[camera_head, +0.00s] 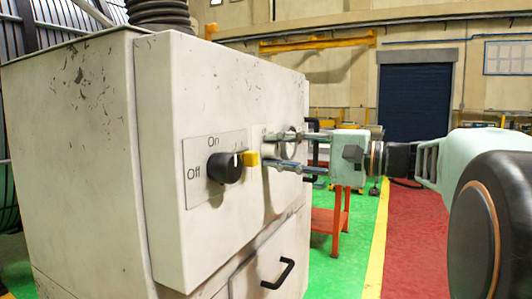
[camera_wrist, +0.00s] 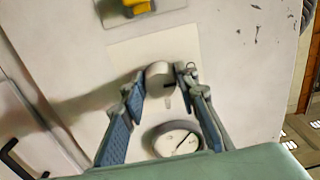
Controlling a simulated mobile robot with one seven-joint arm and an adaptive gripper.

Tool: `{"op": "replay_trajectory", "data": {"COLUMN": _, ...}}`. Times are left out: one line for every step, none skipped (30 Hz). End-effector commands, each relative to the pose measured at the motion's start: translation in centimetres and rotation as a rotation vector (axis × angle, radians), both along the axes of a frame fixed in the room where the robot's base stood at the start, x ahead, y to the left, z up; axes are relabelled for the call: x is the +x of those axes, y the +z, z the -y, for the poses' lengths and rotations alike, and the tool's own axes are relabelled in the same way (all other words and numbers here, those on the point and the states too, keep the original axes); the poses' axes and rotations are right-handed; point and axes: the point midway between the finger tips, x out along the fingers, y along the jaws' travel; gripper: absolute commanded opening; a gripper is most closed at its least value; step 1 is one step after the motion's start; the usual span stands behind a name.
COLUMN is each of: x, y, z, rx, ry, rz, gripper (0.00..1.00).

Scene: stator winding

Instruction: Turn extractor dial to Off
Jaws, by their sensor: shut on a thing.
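A black rotary dial (camera_head: 224,168) with a yellow grip (camera_head: 251,158) sits on a plate marked On above and Off at left, on the white cabinet's front. Part of it also shows at the top of the wrist view (camera_wrist: 136,6). My gripper (camera_head: 274,149) reaches in from the right, at a second plate beside that dial. In the wrist view its two fingers close on the sides of a small round grey knob (camera_wrist: 159,76). No label on this knob is readable. A round dial face (camera_wrist: 176,139) lies below it, partly behind the fingers. The yellow-gripped dial is apart from my fingers.
The white cabinet (camera_head: 90,150) fills the left and middle of the head view. A black handle (camera_head: 279,275) sticks out low on its front. A red-orange stand (camera_head: 328,222) is behind my gripper. Green and red floor lies open at right.

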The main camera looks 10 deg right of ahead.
Motion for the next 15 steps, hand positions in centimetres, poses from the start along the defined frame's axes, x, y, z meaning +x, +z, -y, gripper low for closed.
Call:
{"op": "replay_trajectory", "data": {"x": -0.01, "y": -0.05, "z": 0.04, "rx": -0.001, "ry": -0.001, "rz": 0.0, "gripper": 0.04}}
{"op": "replay_trajectory", "data": {"x": 0.0, "y": -0.05, "z": 0.05, "rx": -0.001, "ry": -0.001, "rz": 0.0, "gripper": 0.04}}
{"op": "replay_trajectory", "data": {"x": -0.01, "y": -0.05, "z": 0.04, "rx": -0.001, "ry": -0.001, "rz": 0.0, "gripper": 0.31}}
{"op": "replay_trajectory", "data": {"x": -0.01, "y": -0.05, "z": 0.04, "rx": -0.001, "ry": -0.001, "rz": 0.0, "gripper": 0.35}}
{"op": "replay_trajectory", "data": {"x": 0.0, "y": -0.05, "z": 0.05, "rx": -0.001, "ry": -0.001, "rz": 0.0, "gripper": 0.38}}
{"op": "replay_trajectory", "data": {"x": 0.0, "y": -0.04, "z": 0.05, "rx": -0.001, "ry": -0.001, "rz": -0.001, "gripper": 0.42}}
{"op": "replay_trajectory", "data": {"x": 0.0, "y": -0.04, "z": 0.04, "rx": -0.001, "ry": -0.001, "rz": -0.001, "gripper": 0.46}}
{"op": "replay_trajectory", "data": {"x": 0.0, "y": -0.04, "z": 0.04, "rx": -0.001, "ry": -0.001, "rz": -0.001, "gripper": 0.46}}
{"op": "replay_trajectory", "data": {"x": 0.0, "y": -0.03, "z": 0.04, "rx": 0.0, "ry": -0.001, "rz": 0.0, "gripper": 0.46}}
{"op": "replay_trajectory", "data": {"x": 0.0, "y": -0.03, "z": 0.03, "rx": 0.0, "ry": -0.001, "rz": 0.0, "gripper": 0.46}}
{"op": "replay_trajectory", "data": {"x": 0.0, "y": -0.03, "z": 0.03, "rx": 0.0, "ry": -0.001, "rz": 0.0, "gripper": 0.46}}
{"op": "replay_trajectory", "data": {"x": 0.0, "y": -0.02, "z": 0.03, "rx": 0.0, "ry": -0.001, "rz": 0.0, "gripper": 0.46}}
{"op": "replay_trajectory", "data": {"x": 0.0, "y": -0.02, "z": 0.03, "rx": 0.0, "ry": -0.001, "rz": 0.0, "gripper": 0.46}}
{"op": "replay_trajectory", "data": {"x": 0.0, "y": -0.02, "z": 0.03, "rx": 0.001, "ry": -0.001, "rz": -0.001, "gripper": 0.46}}
{"op": "replay_trajectory", "data": {"x": -0.02, "y": -0.02, "z": 0.07, "rx": 0.001, "ry": -0.001, "rz": -0.001, "gripper": 0.46}}
